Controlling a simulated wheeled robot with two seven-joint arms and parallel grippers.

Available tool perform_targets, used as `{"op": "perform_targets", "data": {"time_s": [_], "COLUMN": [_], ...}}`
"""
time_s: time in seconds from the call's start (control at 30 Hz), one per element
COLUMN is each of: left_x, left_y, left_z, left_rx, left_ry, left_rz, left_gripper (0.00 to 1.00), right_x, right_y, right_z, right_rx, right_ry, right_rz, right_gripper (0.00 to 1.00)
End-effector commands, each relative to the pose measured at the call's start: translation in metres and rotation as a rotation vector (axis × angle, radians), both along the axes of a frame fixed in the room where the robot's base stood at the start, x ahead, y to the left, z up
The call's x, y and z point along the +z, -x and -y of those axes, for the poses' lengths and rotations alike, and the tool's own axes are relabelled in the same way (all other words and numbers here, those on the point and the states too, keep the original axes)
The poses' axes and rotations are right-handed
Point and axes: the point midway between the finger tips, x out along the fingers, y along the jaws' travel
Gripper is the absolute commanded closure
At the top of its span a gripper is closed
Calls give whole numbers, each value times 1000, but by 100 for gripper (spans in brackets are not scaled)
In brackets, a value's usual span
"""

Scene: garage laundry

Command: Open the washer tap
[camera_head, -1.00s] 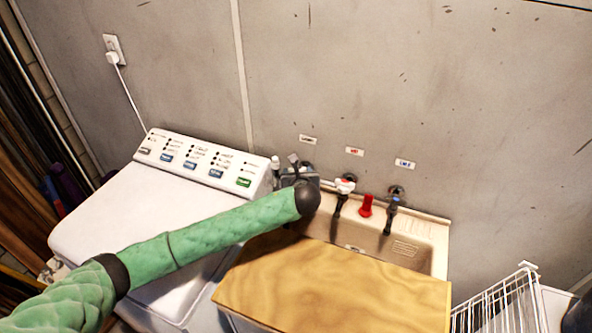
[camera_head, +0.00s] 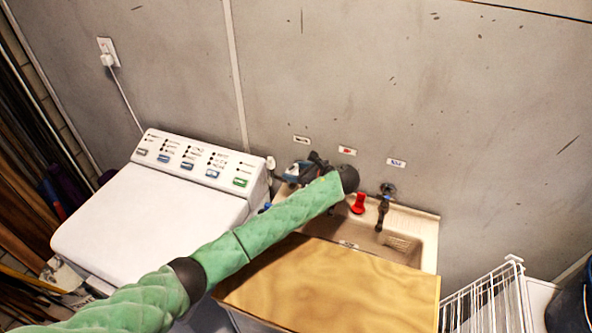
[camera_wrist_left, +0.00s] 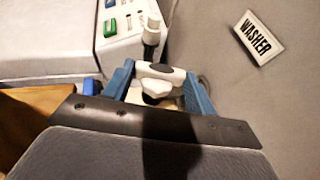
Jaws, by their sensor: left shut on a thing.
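The washer tap has a white handle with a dark grey oval centre (camera_wrist_left: 158,72), seen in the left wrist view below the WASHER label (camera_wrist_left: 259,39). My left gripper (camera_wrist_left: 160,88) is shut on that handle, one blue finger on each side. In the head view my left gripper (camera_head: 292,173) is at the wall beneath the leftmost label (camera_head: 301,140). There the gripper and wrist hide most of the tap. My right gripper is in neither view.
A white washer (camera_head: 135,212) stands left. A sink (camera_head: 420,222) with a wooden board (camera_head: 330,290) over its front is right. A blue-marked tap (camera_head: 384,205) and a red object (camera_head: 359,203) are near its back edge. A white wire rack (camera_head: 490,300) is far right.

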Motion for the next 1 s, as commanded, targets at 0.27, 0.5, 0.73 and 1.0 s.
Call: {"op": "perform_targets", "data": {"time_s": [0.27, 0.5, 0.73, 1.0], "left_x": [0, -1, -1, 0], "left_y": [-1, -1, -1, -1], "left_z": [0, 0, 0, 0], "left_rx": [53, 57, 56, 55], "left_ry": [-1, -1, 0, 0], "left_rz": [-1, -1, 0, 0], "left_gripper": [66, 66, 30, 22], "right_x": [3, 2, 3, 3], "right_y": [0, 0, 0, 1], "right_z": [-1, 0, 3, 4], "right_rx": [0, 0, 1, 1], "right_ry": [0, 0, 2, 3], "right_rz": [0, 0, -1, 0], "right_gripper": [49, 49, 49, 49]}}
